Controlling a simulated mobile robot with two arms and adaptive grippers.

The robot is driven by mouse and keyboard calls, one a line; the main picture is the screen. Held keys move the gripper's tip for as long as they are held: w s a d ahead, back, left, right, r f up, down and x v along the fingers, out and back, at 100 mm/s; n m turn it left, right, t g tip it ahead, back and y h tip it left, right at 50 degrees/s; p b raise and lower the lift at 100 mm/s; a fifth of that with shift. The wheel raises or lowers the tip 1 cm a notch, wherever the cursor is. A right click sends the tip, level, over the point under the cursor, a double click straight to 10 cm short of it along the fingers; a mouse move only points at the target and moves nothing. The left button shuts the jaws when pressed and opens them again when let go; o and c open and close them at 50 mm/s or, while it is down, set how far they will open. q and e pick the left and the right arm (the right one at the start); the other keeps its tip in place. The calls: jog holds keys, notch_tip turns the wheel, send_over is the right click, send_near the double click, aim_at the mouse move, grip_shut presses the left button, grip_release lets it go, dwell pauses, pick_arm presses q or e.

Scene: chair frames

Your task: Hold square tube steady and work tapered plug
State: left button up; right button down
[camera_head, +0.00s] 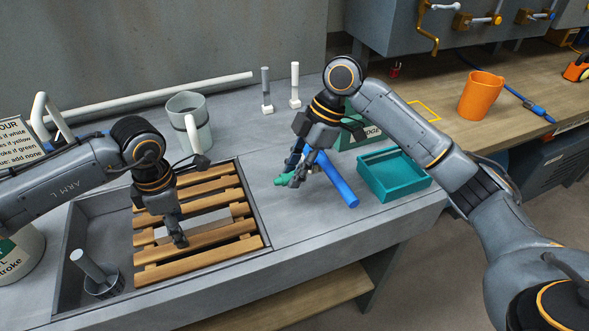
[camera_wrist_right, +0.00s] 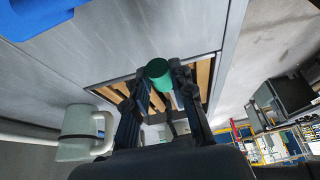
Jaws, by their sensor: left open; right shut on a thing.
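A pale grey square tube (camera_head: 215,220) lies across the wooden slat rack (camera_head: 185,274), partly hidden by my left gripper. My left gripper (camera_head: 179,240) points down at the tube's middle with its jaws open; whether it touches the tube I cannot tell. My right gripper (camera_head: 296,180) is shut on the green tapered plug (camera_head: 282,180) and holds it over the bench, right of the rack. In the right wrist view the plug's round green end (camera_wrist_right: 158,69) shows between the fingertips, with the slats beyond it.
A blue bar (camera_head: 341,187) lies close beside my right gripper. A teal tray (camera_head: 408,188) stands to its right. A grey mug (camera_head: 202,130) and two upright pegs stand behind. A grey handled piece (camera_head: 96,270) stands in the sink's left part.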

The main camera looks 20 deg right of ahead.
pick_arm(q)
notch_tip(320, 180, up, 12)
dwell(0.5)
